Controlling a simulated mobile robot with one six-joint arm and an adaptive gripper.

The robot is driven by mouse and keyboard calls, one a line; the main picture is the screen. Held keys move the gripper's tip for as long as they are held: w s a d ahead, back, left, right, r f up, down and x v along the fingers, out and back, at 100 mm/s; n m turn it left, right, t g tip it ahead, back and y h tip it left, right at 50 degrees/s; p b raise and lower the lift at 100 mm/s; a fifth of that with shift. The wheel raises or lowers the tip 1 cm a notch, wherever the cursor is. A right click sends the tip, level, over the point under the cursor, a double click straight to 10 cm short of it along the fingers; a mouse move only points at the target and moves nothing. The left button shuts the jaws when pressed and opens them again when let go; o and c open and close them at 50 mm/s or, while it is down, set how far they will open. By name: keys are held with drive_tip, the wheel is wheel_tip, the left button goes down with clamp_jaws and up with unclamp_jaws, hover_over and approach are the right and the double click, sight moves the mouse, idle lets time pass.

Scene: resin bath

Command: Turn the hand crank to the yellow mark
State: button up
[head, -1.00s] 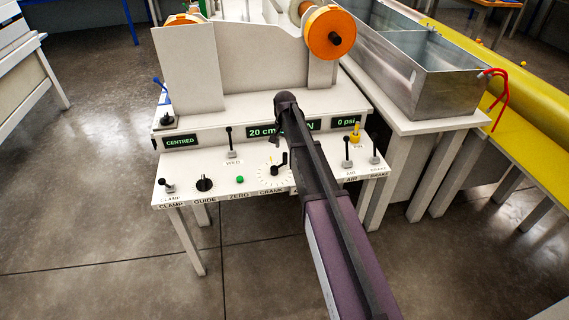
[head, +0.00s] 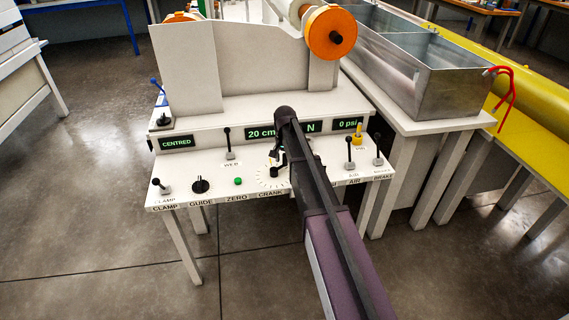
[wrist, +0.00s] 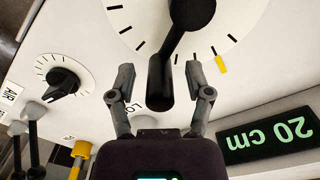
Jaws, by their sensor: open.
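The hand crank (wrist: 172,50) is a black arm on a round white dial (wrist: 125,22) with black ticks. Its handle (wrist: 159,88) stands at the arm's lower end in the wrist view. The yellow mark (wrist: 221,64) is on the dial's edge, to the right of the handle and apart from it. My gripper (wrist: 160,72) is open, with one finger on each side of the handle and gaps between. In the head view my gripper (head: 273,152) is over the panel, and the crank (head: 277,172) shows partly beside my arm.
A display reading 20 cm (wrist: 268,134) lies close to my right finger in the wrist view. A black knob (wrist: 63,82) and several levers are at the left. In the head view, the guide knob (head: 200,185) and green button (head: 238,181) are left of the crank.

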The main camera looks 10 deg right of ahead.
idle(0.3)
clamp_jaws()
drive_tip(key=shift+a, duration=0.1)
drive_tip(key=shift+w, duration=0.1)
